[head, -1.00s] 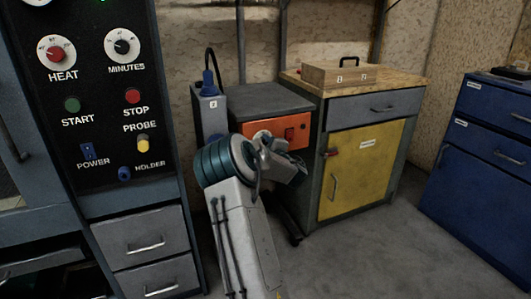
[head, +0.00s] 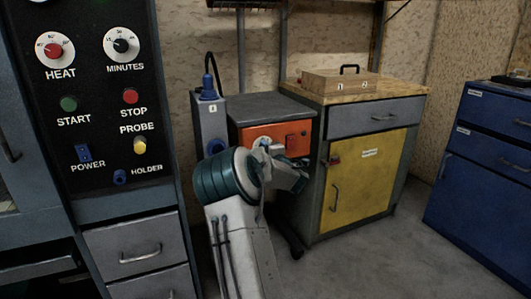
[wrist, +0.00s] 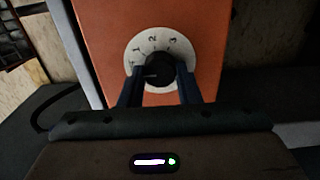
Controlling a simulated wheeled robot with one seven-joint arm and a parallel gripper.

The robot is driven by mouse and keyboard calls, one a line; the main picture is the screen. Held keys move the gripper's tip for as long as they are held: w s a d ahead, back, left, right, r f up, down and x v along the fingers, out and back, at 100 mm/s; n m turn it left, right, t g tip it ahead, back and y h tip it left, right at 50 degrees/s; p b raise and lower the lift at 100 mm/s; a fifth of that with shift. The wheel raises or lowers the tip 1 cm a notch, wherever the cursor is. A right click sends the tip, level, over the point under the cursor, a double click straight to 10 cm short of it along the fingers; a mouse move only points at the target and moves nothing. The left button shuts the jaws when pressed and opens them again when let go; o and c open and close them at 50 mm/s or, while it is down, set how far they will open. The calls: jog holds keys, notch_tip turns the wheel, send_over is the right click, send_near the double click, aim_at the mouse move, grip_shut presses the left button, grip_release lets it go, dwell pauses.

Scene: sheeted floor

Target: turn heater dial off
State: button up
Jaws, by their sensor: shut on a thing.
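The heater dial is a black knob (wrist: 156,70) on a white numbered ring (wrist: 134,52) with 1, 2 and 3 legible, on the heater's orange front. My gripper (wrist: 158,88) is shut on the knob, with one dark finger on each side of it. A faint light mark shows on the knob's left part, but its exact setting is hard to read. In the head view, my gripper (head: 287,175) is in front of the orange panel (head: 297,131), and the white ring (head: 265,142) is only partly visible behind it.
A black control panel (head: 100,105) with a red HEAT knob (head: 54,49) stands at the left. Blue drawers (head: 490,140) stand far right. Grey floor (head: 350,265) is open in front.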

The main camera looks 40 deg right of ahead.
jog(key=o, duration=1)
jog(key=p+v, duration=0.2)
jog(key=v, duration=1.2)
jog(key=shift+p, duration=0.35)
jog(key=shift+w, duration=0.1)
